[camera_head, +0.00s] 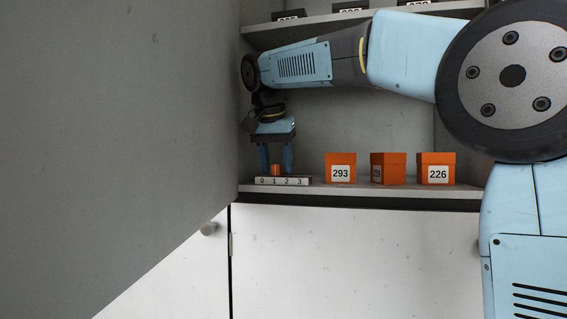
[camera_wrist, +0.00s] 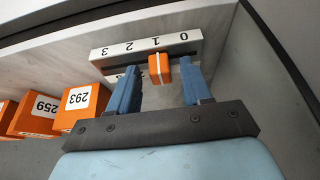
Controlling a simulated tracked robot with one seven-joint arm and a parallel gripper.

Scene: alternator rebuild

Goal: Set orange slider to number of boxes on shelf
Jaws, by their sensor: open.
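The orange slider (camera_head: 276,169) stands by the 1 mark on a white scale (camera_head: 300,182) marked 0 to 3, at the left end of the lower shelf. In the wrist view the slider (camera_wrist: 160,70) also lines up with the 1. My gripper (camera_head: 276,172) points down over it, open, its blue fingers on either side with gaps visible in the wrist view. Three orange boxes stand on this shelf to the right: box 293 (camera_head: 340,168), a turned box 259 (camera_head: 388,169) and box 226 (camera_head: 436,169).
An upper shelf (camera_head: 320,22) holds dark labelled boxes, partly cut off by the frame and my arm. A large grey panel (camera_head: 120,100) stands close to the left of my gripper. White cupboard doors (camera_head: 340,260) are below the shelf.

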